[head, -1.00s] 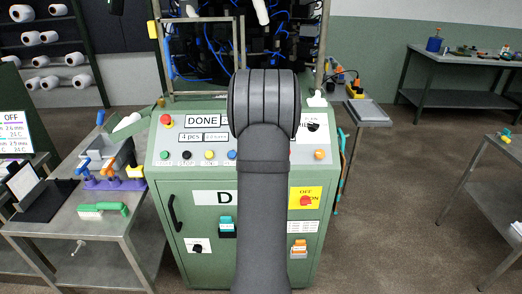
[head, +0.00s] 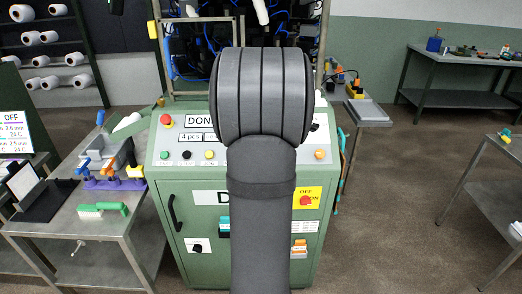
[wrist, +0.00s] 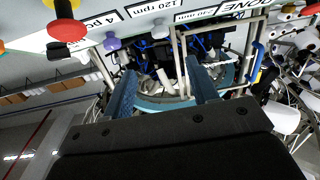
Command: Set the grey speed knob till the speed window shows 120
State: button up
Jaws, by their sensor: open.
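In the head view my arm hides the gripper, the speed window and the middle of the green control panel (head: 158,143).
A red mushroom button (wrist: 67,30) stands close by in the wrist view. In the head view, a red button (head: 166,120) and several coloured buttons sit on the panel's left.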

jog(key=shift+d+r+n+g+y, duration=0.55)
jog(key=shift+d+n+g+y, duration=0.45)
jog(key=shift+d+n+y, duration=2.35)
jog(key=shift+h, duration=0.35)
jog(key=x, duration=1.7)
jog(key=shift+w+a, duration=0.15)
jog(key=shift+a, duration=0.15)
jog(key=shift+m+t+h, duration=0.5)
jog(key=shift+m, duration=0.15)
jog(key=v, duration=1.7)
jog(key=shift+s+a+f+m+t+h, duration=0.15)
jog(key=shift+s+a+m+h, duration=0.3)
jog(key=shift+a+m+h, duration=0.6)
jog(key=shift+s+a+r+m+t+h, duration=0.1)
jog(key=shift+s+a+m+t+h, duration=0.25)
jog(key=shift+a+m+h, duration=0.7)
